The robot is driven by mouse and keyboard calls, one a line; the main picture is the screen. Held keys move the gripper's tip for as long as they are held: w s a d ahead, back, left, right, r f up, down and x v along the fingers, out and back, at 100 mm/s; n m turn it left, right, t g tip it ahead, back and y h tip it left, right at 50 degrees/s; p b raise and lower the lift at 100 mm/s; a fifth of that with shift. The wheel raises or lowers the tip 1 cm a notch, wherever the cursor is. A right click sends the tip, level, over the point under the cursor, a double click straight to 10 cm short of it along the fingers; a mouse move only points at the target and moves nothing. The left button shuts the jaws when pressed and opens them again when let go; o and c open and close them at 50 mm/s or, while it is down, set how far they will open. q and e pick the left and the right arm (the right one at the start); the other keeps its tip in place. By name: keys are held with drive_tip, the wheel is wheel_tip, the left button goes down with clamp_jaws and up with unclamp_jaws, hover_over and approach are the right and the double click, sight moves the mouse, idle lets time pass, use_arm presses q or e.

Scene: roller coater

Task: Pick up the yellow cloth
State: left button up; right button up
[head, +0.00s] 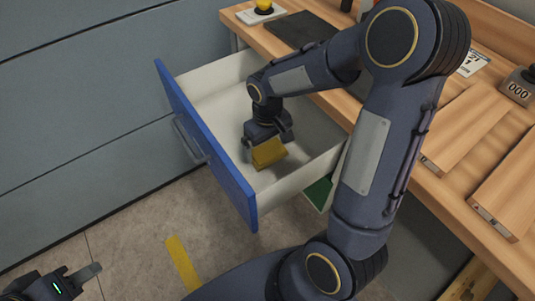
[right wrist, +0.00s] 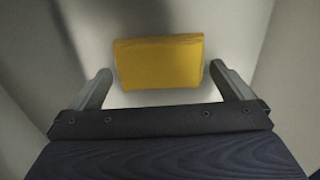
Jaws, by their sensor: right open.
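The yellow cloth (head: 269,153) is a small folded block inside the open drawer (head: 176,84), near its front. My right gripper (head: 268,139) reaches down into the drawer just behind the cloth. In the right wrist view the cloth (right wrist: 160,62) lies ahead of and between the two spread fingers (right wrist: 160,90). The fingers are apart and I see no clear contact with the cloth. My left gripper (head: 82,279) is at the lower left, away from the drawer; only part of it shows, so its opening is unclear.
The drawer has a blue front and white walls close around my right gripper. The wooden workbench (head: 473,197) to the right holds wooden boards, a dark mat (head: 299,30) and a counter marked 000 (head: 518,86). A yellow button (head: 263,6) sits at the back. The floor left is clear.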

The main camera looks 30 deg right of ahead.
sight(268, 150)
drive_tip(key=shift+f, duration=0.7)
drive_tip(key=c, duration=0.6)
wheel_tip(268, 150, up, 10)
drive_tip(key=shift+r+p, duration=0.1)
drive_tip(key=shift+p, duration=0.95)
